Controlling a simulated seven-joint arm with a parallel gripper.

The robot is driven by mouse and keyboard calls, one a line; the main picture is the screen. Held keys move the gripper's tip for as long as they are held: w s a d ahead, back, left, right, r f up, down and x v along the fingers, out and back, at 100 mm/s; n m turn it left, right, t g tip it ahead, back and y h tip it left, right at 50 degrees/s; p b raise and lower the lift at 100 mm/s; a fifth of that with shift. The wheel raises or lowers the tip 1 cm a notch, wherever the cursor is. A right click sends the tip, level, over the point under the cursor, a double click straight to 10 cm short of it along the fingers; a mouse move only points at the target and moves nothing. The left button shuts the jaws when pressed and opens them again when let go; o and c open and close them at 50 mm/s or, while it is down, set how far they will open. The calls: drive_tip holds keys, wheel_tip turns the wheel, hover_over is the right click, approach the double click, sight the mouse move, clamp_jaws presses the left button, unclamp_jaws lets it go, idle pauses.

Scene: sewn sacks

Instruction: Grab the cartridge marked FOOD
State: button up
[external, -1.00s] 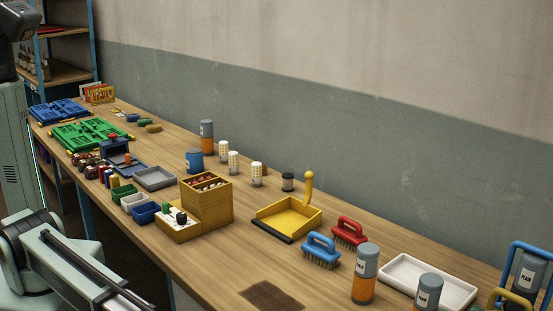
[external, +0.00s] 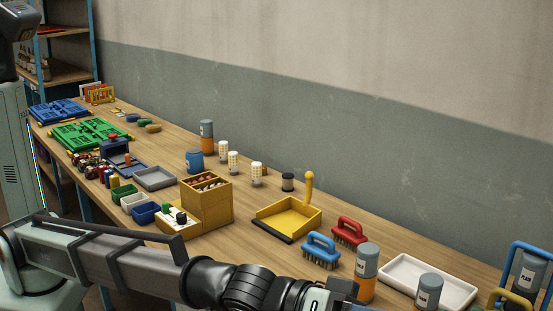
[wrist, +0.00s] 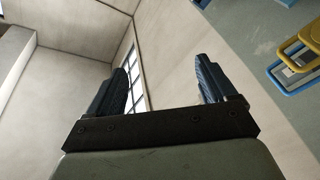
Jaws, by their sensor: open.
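Several grey cartridges with white labels stand on the bench in the external view. One with an orange lower half (external: 367,268) stands front right, another (external: 428,291) is right of it by the white tray, and a third (external: 206,136) is at the back. A further one (external: 527,272) at the right edge has a label that seems to read PLAIN. The other labels are too small to read surely, so I cannot tell which is marked FOOD. My gripper (wrist: 161,66) is open and empty in the wrist view, pointing at wall and window. In the external view, my arm's end is near the front cartridge, partly cut off.
A white tray (external: 398,265), a blue brush (external: 320,250), a red brush (external: 349,232) and a yellow dustpan (external: 290,217) are close by. Blue and yellow frames stand at the right edge; a yellow loop (wrist: 290,43) shows in the wrist view. Yellow boxes (external: 207,205) stand mid-bench.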

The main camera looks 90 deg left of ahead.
drive_tip(key=w+a+f+n+y, duration=0.1)
drive_tip(key=w+a+n+y, duration=0.3)
drive_tip(key=a, duration=1)
drive_tip(key=w+a+f+m+g+y, duration=0.1)
drive_tip(key=w+a+y, duration=0.35)
drive_tip(key=a, duration=0.95)
drive_tip(key=w+a+f+n+y, duration=0.15)
drive_tip(key=w+a, duration=0.45)
drive_tip(key=a, duration=0.8)
drive_tip(key=s+a+f+n+g+y, duration=0.1)
drive_tip(key=s+a+n+g+y, duration=0.15)
drive_tip(key=a, duration=1.65)
drive_tip(key=s+a+f+n+g+y, duration=0.1)
drive_tip(key=s+a+f+g+y, duration=0.15)
drive_tip(key=a, duration=1.75)
drive_tip(key=s+a+n+g+y, duration=0.1)
drive_tip(key=s+a+g, duration=0.1)
drive_tip(key=s+a, duration=0.45)
drive_tip(key=s+a+g, duration=0.2)
drive_tip(key=s+a, duration=0.1)
drive_tip(key=a, duration=0.7)
drive_tip(key=n+g+h, duration=0.3)
drive_tip(key=n+g, duration=0.1)
drive_tip(key=g, duration=0.3)
approach(206, 122)
drive_tip(key=x, duration=0.8)
drive_tip(key=shift+a+f, duration=0.1)
drive_tip(key=shift+a, duration=0.25)
drive_tip(key=shift+x, duration=2.75)
drive_tip(key=shift+s, duration=0.1)
